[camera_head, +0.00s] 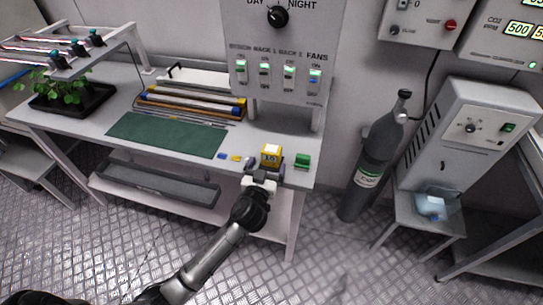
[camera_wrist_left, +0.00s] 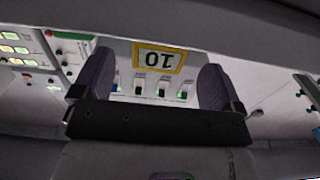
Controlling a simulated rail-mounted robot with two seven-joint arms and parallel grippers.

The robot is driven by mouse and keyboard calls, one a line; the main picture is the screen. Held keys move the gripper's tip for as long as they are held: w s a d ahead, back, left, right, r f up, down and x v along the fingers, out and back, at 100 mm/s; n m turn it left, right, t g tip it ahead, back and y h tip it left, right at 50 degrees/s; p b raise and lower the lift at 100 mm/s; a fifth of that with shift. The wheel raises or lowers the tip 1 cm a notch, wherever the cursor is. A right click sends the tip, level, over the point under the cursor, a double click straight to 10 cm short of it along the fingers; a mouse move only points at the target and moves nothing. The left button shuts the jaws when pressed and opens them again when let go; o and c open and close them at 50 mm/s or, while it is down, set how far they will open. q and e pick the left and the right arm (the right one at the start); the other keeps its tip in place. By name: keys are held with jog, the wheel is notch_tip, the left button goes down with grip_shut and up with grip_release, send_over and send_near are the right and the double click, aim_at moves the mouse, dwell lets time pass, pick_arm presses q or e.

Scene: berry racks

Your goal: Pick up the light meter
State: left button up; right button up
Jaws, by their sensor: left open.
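A small yellow device with a pale face, which looks like the light meter (camera_head: 271,153), stands near the front right edge of the bench. In the left wrist view its yellow-framed face (camera_wrist_left: 159,58) reads "10" upside down. My left gripper (camera_head: 265,171) is at the bench's front edge, right by the yellow device. In the left wrist view the two dark fingers (camera_wrist_left: 155,82) are spread, with the yellow face showing between them. I see no contact of the fingers with it. My right gripper is not in view.
A green block (camera_head: 303,161) lies close to the right of the device, and small blue and yellow pieces (camera_head: 229,157) lie to its left. A green mat (camera_head: 168,134) covers the bench middle. A switch panel (camera_head: 282,50) rises behind. A gas cylinder (camera_head: 374,160) stands right.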

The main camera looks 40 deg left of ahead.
aim_at(270, 159)
pick_arm(q)
jog(key=shift+b+x, duration=0.5)
jog(key=shift+x, duration=2.2)
jog(key=shift+r, duration=0.1)
jog(key=c, duration=1.1)
